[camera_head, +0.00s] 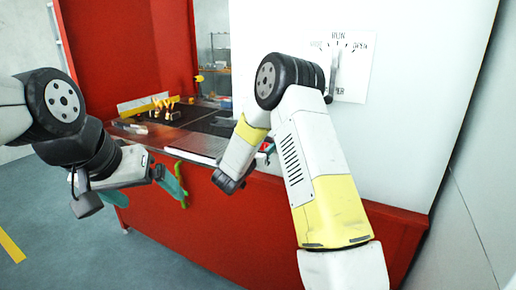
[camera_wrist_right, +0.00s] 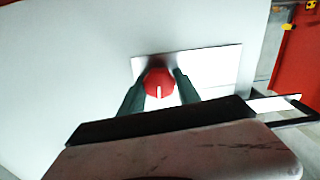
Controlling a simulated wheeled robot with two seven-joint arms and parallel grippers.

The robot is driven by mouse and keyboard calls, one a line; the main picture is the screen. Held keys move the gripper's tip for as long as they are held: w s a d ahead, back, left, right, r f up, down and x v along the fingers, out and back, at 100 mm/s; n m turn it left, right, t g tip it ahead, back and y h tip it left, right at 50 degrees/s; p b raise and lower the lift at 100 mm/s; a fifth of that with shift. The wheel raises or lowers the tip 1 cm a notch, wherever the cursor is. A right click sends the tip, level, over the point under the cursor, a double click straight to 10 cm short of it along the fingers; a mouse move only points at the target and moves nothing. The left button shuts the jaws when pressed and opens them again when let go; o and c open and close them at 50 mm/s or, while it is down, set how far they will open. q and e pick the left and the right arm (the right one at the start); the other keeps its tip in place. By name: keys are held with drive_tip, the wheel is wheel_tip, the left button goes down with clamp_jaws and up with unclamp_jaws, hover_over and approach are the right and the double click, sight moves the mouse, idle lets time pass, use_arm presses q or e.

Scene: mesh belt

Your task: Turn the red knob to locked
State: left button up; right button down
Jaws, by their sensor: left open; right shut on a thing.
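The red knob (camera_wrist_right: 159,88) shows in the right wrist view, in front of a pale plate (camera_wrist_right: 215,66) on a white wall. A white mark on the knob points down in that picture. My right gripper (camera_wrist_right: 160,78) has a teal finger on each side of the knob and is shut on it. My left gripper (camera_head: 176,184) is open and empty, in front of the red cabinet front. Lock labels at the knob are not readable.
A mesh belt (camera_head: 190,113) with several small items lies behind the red front (camera_head: 190,225). Floor at left is clear.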

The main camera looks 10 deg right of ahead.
drive_tip(key=m, duration=0.8)
drive_tip(key=shift+s, duration=0.1)
drive_tip(key=m, duration=0.4)
drive_tip(key=shift+d+f+m, duration=0.1)
drive_tip(key=shift+m, duration=0.2)
drive_tip(key=shift+f+m, duration=0.1)
drive_tip(key=shift+m, duration=1.8)
drive_tip(key=c, duration=0.9)
unclamp_jaws()
drive_tip(key=shift+o, duration=0.2)
